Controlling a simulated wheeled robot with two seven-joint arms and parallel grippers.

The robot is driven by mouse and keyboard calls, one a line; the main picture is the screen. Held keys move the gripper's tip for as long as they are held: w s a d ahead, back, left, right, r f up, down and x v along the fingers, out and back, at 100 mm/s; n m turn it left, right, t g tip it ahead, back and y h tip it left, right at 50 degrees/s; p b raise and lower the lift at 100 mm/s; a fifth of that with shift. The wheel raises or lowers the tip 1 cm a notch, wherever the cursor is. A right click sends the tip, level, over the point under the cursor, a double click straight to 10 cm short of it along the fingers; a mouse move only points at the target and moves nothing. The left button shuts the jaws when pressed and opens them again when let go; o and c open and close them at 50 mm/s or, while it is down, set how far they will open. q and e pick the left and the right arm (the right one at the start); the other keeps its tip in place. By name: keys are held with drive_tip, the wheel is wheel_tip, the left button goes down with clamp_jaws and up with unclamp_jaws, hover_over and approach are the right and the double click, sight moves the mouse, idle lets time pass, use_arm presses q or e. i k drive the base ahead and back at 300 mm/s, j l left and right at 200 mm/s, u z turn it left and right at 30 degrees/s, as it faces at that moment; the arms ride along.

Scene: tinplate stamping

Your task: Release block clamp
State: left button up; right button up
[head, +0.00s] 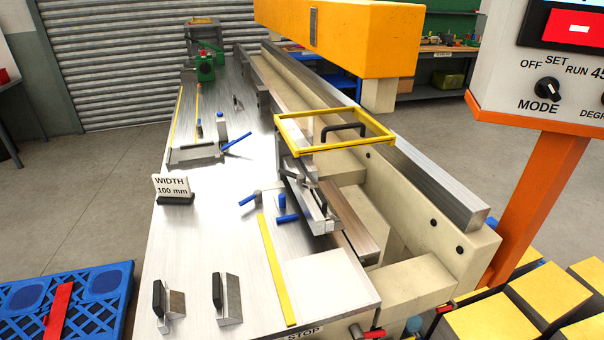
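Several blue-handled parts stand on the steel bench. One long blue lever (236,142) is at the mid-left, by a flat metal piece (198,154). Nearer the machine are a tilted blue handle (248,199), an upright blue one (281,202) and a blue one lying low (287,218). They are beside a metal block assembly (316,205) at the bench's right edge. I cannot tell which is the block clamp, or whether it is tight. Neither of my grippers is in view.
A yellow guard frame (335,116) stands above the block assembly, under an orange beam (345,38). Two black-handled metal blocks (172,303) (228,298) sit on the near bench. A "WIDTH 100 mm" sign (172,186) is at the left edge.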

sight(301, 179)
drive_tip(key=i+l, duration=0.15)
drive_tip(key=l, duration=0.2)
drive_tip(key=i+l+u, duration=0.15)
drive_tip(key=l, duration=0.15)
drive_tip(key=i+l, duration=0.15)
drive_tip(key=l, duration=0.2)
drive_tip(key=i+l+u, duration=0.1)
drive_tip(key=l, duration=0.25)
drive_tip(key=i, duration=0.05)
